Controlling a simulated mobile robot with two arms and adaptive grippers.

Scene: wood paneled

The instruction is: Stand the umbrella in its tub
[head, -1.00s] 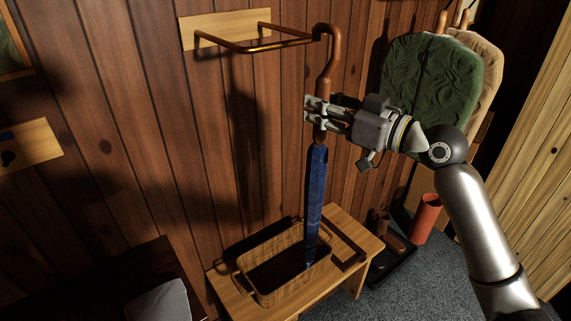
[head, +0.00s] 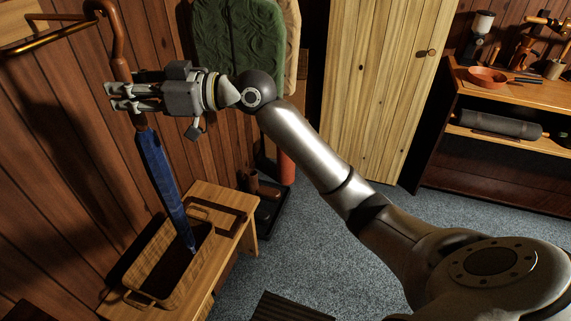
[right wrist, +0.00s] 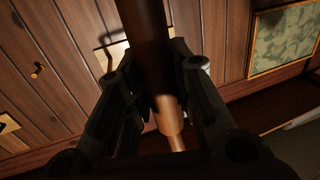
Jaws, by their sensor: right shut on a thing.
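The umbrella (head: 162,175) has a furled blue canopy and a brown hooked handle. It hangs close to upright in the head view, its tip low over or inside the tub. The tub (head: 190,275) is woven-looking brown, oblong, with end handles, and stands on a small wooden bench. Whether the tip touches its floor I cannot tell. My right gripper (head: 122,97) is shut on the umbrella's brown handle, just above the canopy. In the right wrist view, the handle (right wrist: 146,35) runs between the dark fingers. My left gripper is out of view.
The bench (head: 212,195) stands against the paneled wall, with a copper-coloured rail (head: 45,43) above. A green coat (head: 240,50) hangs beyond my wrist. A red cylinder (head: 287,168) stands behind the bench. Carpet (head: 300,235) lies clear to the right.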

